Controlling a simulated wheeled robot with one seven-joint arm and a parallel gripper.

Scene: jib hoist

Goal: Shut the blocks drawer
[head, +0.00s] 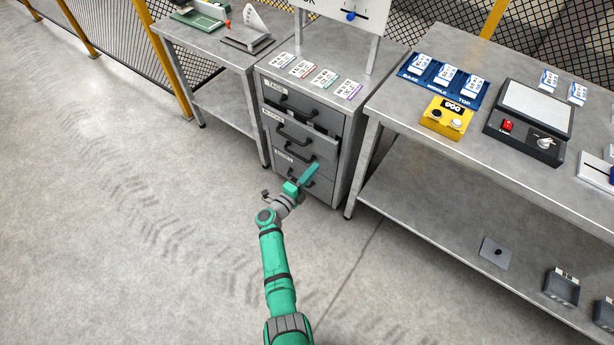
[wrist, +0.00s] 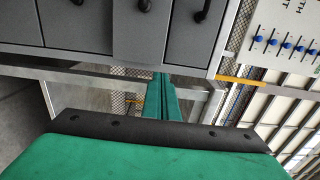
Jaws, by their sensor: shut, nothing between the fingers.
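The grey drawer cabinet (head: 345,125) stands between two benches. Its second drawer from the top, the blocks drawer (head: 311,149), is pulled out a little, with a dark gap above its front. Its label is too small to read surely. The wrist view shows the cabinet turned on its side, with one drawer front (wrist: 138,32) jutting past its neighbours. My gripper (head: 312,172) is shut and empty, in front of the lower drawers toward their right side. Its teal fingers also show in the wrist view (wrist: 162,92). Whether they touch the cabinet I cannot tell.
The top drawer (head: 298,105) and the lower drawers look shut. Coloured cards (head: 325,78) lie on the cabinet top under a sign panel. A bench (head: 400,100) stands close on the right, another (head: 225,50) on the left. The floor (head: 150,200) in front is clear.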

